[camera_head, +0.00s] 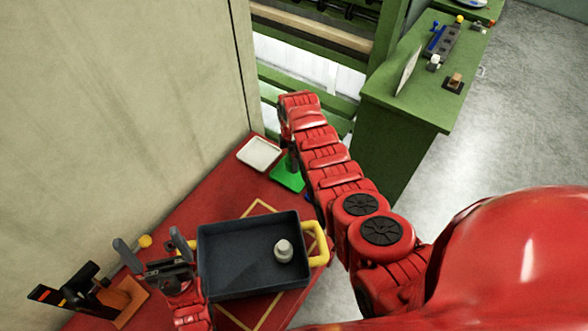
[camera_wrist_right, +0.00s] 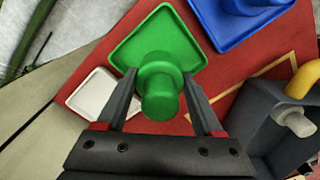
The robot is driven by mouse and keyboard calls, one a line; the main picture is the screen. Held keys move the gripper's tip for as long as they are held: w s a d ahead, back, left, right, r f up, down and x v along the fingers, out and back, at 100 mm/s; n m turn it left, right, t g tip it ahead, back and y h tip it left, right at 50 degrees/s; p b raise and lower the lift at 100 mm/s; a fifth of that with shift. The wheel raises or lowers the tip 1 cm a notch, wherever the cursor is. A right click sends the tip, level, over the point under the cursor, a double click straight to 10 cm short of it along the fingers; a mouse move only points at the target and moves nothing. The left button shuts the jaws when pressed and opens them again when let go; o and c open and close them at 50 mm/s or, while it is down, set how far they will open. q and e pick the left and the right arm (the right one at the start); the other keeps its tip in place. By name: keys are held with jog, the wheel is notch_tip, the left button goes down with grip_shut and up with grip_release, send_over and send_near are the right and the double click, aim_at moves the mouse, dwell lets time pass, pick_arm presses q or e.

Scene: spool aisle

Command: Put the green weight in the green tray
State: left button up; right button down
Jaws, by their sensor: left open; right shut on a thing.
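The green weight (camera_wrist_right: 160,84) stands between the two fingers of my right gripper (camera_wrist_right: 160,92), which is shut on it. Below it in the right wrist view is the square green tray (camera_wrist_right: 128,50); whether the weight touches it I cannot tell. In the head view the green tray (camera_head: 287,179) lies on the red table beside my right arm, which hides part of it. My left gripper (camera_head: 150,243) is open and empty, left of the dark bin.
A dark bin (camera_head: 218,228) with yellow handles holds a grey-white weight (camera_head: 284,251). A white tray (camera_head: 259,141) lies beside the green one. A blue tray (camera_wrist_right: 222,42) with a blue thing on it shows in the wrist view. A green bench (camera_head: 385,95) stands at the right.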

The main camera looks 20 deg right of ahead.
notch_tip(320, 180, down, 5)
jog(key=b, duration=0.3)
jog(key=shift+w, duration=0.15)
jog(key=shift+r, duration=0.2)
jog(key=shift+f, duration=0.2)
jog(key=shift+c, duration=0.2)
grip_release()
jog(key=shift+r, duration=0.1)
